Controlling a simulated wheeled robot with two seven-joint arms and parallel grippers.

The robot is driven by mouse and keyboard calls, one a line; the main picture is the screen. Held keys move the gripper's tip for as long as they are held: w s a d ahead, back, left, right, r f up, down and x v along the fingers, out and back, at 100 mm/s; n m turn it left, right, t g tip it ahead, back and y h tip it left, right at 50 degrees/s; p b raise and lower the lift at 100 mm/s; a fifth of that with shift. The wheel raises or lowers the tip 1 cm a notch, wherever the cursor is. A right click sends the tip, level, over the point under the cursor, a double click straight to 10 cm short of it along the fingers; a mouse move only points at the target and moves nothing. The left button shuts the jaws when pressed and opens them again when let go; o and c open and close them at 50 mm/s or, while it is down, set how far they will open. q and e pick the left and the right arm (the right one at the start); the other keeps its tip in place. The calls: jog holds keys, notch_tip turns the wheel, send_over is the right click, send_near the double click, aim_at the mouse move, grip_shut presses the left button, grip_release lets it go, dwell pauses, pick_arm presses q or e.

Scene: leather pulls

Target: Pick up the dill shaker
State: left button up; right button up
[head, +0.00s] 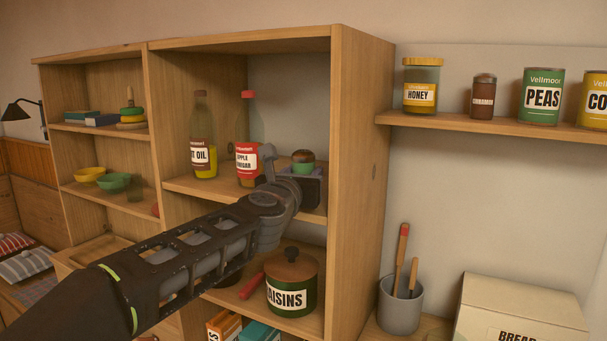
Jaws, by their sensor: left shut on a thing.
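A small shaker with a brown cap and a green body, which appears to be the dill shaker (303,158), is at the right end of the middle shelf in the central bay. Its label and lower part are hidden. My left arm reaches in from the lower left, and my left gripper (304,175) is shut on this shaker. I cannot tell whether the shaker still touches the shelf. My right gripper is not in view.
An oil bottle (203,150) and a vinegar bottle (247,150) stand left of my gripper. The cabinet's side panel (362,150) is close on the right. Below is a raisins canister (291,280). A wall shelf (480,128) holds honey, cinnamon and peas.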

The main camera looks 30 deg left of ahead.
aim_at(300, 159)
pick_arm(q)
grip_shut()
jog(key=shift+r+p, duration=0.6)
jog(key=shift+r, duration=0.25)
notch_tip(300, 159, up, 2)
jog(key=shift+p, duration=0.75)
jog(key=v, duration=0.7)
jog(key=shift+s+d+b, duration=0.1)
jog(key=shift+s+b, duration=0.2)
jog(key=shift+s, duration=0.05)
jog(key=p+v, duration=0.2)
jog(key=v, duration=0.8)
jog(key=shift+s+p, duration=0.15)
jog(key=shift+p, duration=0.15)
